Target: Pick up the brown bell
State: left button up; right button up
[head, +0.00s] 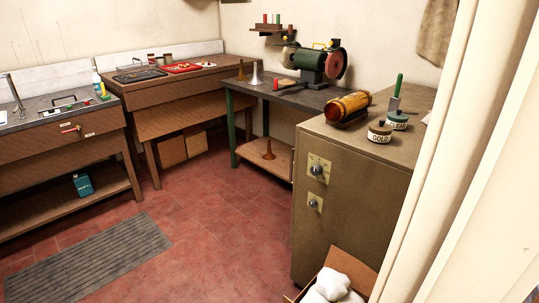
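Two brown flared bells are in the head view. One brown bell (241,71) stands on the dark workbench at the back, its wide end down, left of a pale cream bell (256,76). Another brown bell (269,151) stands wide end down on the bench's lower shelf (246,151). Neither of my grippers is in view. Nothing is seen touching the bells.
The workbench (290,97) also carries a green grinder (311,60) and a red-handled tool. A brown cabinet (316,228) stands to its right, with an open box (345,268) in front. Pale upright panels (470,150) block the right side.

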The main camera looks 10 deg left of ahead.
aim_at(268, 156)
jog(key=i+j+u, duration=0.3)
jog(key=j, duration=0.15)
jog(key=i+j+u, duration=0.7)
jog(key=i+j, duration=0.15)
jog(key=i, duration=0.25)
jog(key=i+j+u, duration=0.15)
jog(key=i, duration=0.25)
jog(key=i+l+z, duration=0.15)
jog(key=i+z, duration=0.25)
jog(key=i, duration=0.2)
jog(key=i+z, duration=0.4)
jog(key=i, duration=0.2)
jog(key=i+j+z, duration=0.2)
jog(key=i+z, duration=0.2)
jog(key=i, duration=0.15)
